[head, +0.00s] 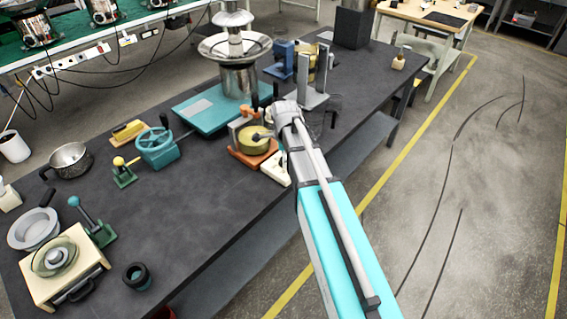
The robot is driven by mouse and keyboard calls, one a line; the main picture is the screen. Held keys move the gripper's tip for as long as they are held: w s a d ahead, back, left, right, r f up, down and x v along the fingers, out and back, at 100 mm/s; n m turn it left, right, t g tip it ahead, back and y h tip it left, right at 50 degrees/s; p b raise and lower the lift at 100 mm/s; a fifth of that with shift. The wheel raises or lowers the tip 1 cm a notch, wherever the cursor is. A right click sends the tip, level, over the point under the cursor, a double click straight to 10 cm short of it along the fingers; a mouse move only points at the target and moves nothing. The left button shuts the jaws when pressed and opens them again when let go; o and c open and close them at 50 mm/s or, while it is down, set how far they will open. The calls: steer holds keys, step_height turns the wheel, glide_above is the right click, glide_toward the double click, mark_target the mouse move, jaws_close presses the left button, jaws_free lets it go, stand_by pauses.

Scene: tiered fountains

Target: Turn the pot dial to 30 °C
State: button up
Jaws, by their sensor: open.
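A round gold-yellow vessel (254,139) sits in an orange stand (252,160) near the middle of the dark workbench. It may be the pot, but I cannot make out a dial or any temperature marks on it. A white wedge-shaped piece (277,169) stands at its front right, by the bench edge. My arm reaches in from the lower right. My gripper (262,135) is small in the view, at the upper right of the gold vessel, and open. Whether it touches anything is not clear, and my wrist hides part of the vessel's right side.
A metal tiered fountain (237,70) stands behind on a teal base (200,105). Grey uprights (313,80) rise close to the right of my wrist. A teal handwheel (157,148), a steel saucepan (70,160) and a lidded beige box (85,285) are on the left. The front middle of the bench is clear.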

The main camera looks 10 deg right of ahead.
steer(key=shift+f, duration=0.3)
steer(key=c, duration=1)
steer(key=shift+a, duration=0.25)
jaws_close()
steer(key=shift+d, duration=0.2)
